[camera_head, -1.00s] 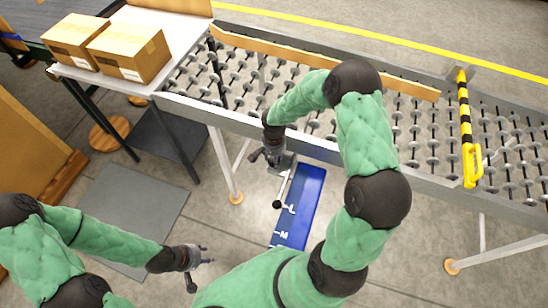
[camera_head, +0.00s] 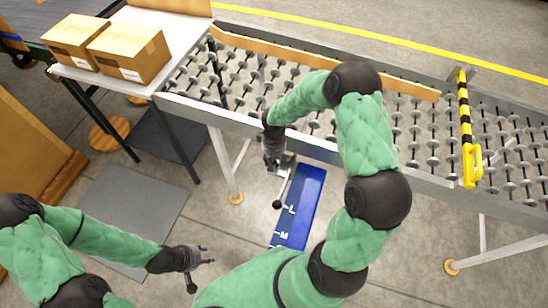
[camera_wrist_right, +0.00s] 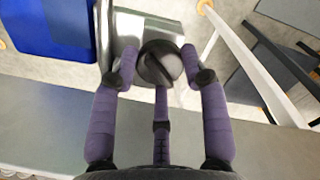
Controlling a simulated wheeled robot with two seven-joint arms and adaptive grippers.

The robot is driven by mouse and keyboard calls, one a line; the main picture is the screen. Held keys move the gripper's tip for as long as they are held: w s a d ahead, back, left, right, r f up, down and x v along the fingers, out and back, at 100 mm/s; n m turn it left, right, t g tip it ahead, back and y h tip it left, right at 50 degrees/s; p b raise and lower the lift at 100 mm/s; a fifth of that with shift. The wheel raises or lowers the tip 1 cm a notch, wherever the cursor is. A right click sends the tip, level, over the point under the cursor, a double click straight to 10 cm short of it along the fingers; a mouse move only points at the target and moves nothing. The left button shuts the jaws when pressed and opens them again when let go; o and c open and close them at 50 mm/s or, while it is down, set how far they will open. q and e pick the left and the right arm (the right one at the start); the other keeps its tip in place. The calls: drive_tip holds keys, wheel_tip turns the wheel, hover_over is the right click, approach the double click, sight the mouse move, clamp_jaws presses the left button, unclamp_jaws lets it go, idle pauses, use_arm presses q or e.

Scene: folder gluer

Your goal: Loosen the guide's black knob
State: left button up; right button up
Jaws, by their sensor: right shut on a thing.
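The black knob (camera_wrist_right: 158,62) is round and dark with a ridge across its face, in the right wrist view. It sits at a shiny metal bracket (camera_wrist_right: 130,28) on the conveyor's near side. My right gripper (camera_wrist_right: 158,72) is shut on the knob, with a finger on either side and a third finger below. In the head view, my right gripper (camera_head: 273,158) is at the near rail and the knob is hidden by it. My left gripper (camera_head: 207,254) is open and empty, low over the floor at the lower left.
A lever with a black ball end (camera_head: 277,204) hangs beside the blue panel (camera_head: 300,208) marked L and M, just below my right gripper. The roller conveyor (camera_head: 400,125) lies beyond. Two cartons (camera_head: 130,52) stand on a table at left. A yellow-black bar (camera_head: 465,120) crosses the conveyor.

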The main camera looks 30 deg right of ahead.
drive_tip(key=n+p, duration=0.1)
drive_tip(key=n, duration=0.3)
drive_tip(key=shift+n, duration=0.3)
drive_tip(key=n+p, duration=0.1)
drive_tip(key=n, duration=0.3)
idle(0.5)
drive_tip(key=o, duration=1.2)
drive_tip(key=shift+c, duration=0.2)
drive_tip(key=shift+r, duration=0.1)
wheel_tip(320, 180, up, 12)
drive_tip(key=shift+f, duration=0.2)
